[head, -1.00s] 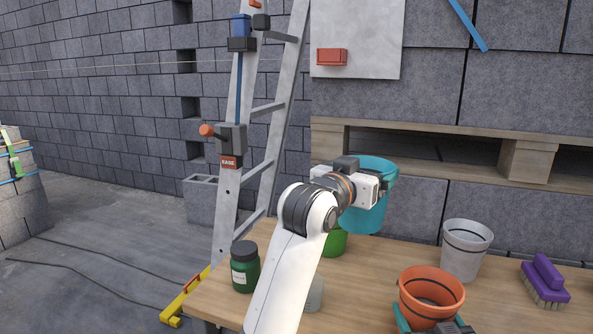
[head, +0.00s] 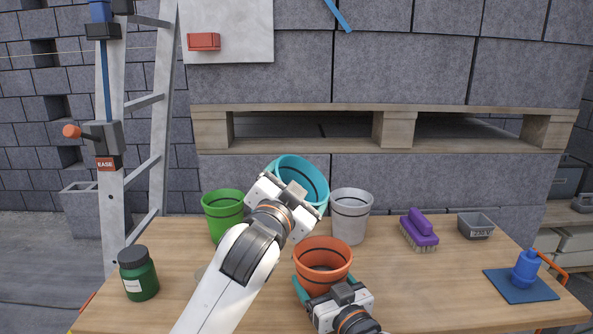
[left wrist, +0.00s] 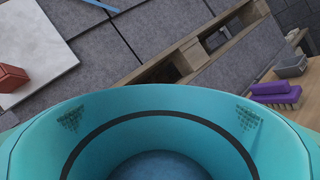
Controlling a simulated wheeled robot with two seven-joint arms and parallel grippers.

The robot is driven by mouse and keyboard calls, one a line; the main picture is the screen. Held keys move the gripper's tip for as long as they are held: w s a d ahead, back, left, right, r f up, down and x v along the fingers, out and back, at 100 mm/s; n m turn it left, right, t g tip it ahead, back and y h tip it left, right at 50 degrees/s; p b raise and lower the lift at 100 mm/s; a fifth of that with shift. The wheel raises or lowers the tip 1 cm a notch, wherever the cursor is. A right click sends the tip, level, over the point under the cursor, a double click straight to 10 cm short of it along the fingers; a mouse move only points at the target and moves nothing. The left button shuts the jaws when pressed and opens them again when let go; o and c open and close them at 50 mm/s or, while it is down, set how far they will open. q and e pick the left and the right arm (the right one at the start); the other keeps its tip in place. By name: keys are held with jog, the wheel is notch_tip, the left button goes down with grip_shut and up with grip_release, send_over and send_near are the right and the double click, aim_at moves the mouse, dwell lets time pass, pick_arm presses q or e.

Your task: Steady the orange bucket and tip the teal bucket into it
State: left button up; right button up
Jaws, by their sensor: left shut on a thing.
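My left gripper (head: 285,197) is shut on the teal bucket (head: 315,172), holding it in the air above and behind the orange bucket. The teal bucket is tilted, and its open mouth shows in the head view. In the left wrist view its inner wall (left wrist: 165,115) with a dark band fills the lower half; I cannot tell what lies inside. The orange bucket (head: 322,280) stands upright on the table. My right gripper (head: 325,292) is at its near side, a teal strip beside the bucket's left. The right fingertips are mostly hidden, so their grip is unclear.
On the wooden table (head: 440,285) stand a green bucket (head: 222,212), a grey bucket (head: 350,215), a dark green jar (head: 138,273), a purple brush (head: 419,230), a small grey tub (head: 476,226) and a blue bottle (head: 526,268) on a mat (head: 520,290). A ladder (head: 113,190) stands left.

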aim_at(296, 159)
pick_arm(q)
jog(key=m, duration=0.3)
jog(key=shift+s+d+m+h, duration=0.15)
jog(key=shift+d+m+h, duration=0.05)
jog(key=shift+m+h, duration=0.2)
jog(key=shift+s+d+m, duration=0.1)
jog(key=shift+d+m, duration=0.1)
jog(key=shift+m, duration=0.4)
jog(key=shift+s+d+m, duration=0.1)
jog(key=shift+d+m, duration=0.05)
jog(key=shift+m, duration=0.45)
jog(key=m, duration=0.2)
jog(key=s+d+m+h, duration=0.1)
jog(key=m, duration=0.1)
jog(key=d+m+h, duration=0.1)
jog(key=m, duration=0.1)
jog(key=shift+s+d+f+m, duration=0.1)
jog(key=shift+s+m, duration=0.05)
jog(key=shift+m, duration=0.15)
dwell(0.4)
